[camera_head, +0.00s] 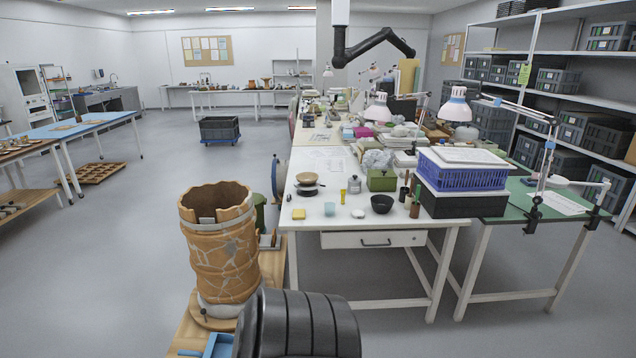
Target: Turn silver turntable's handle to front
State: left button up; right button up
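The silver turntable (222,310) shows as a narrow pale metal band under a tall orange-brown pot (222,250). The pot is upright, with a jagged rim and pale grey patches between its sherds. The turntable stands on a low wooden surface (188,336) at the lower left of the white table. A black ribbed part of mine covers the area just right of the turntable. Neither of my grippers is in view.
A blue tray (218,346) lies in front of the turntable, partly hidden. The white table (330,222) is to the right, bearing a black bowl (381,203), a green box (381,180) and a blue crate (462,170). Open grey floor (110,260) lies to the left.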

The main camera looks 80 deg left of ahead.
aim_at(317, 184)
jog(key=u, duration=1.75)
jog(key=i, duration=1.95)
jog(key=u, duration=4)
jog(key=k, duration=1.7)
jog(key=z, duration=1.1)
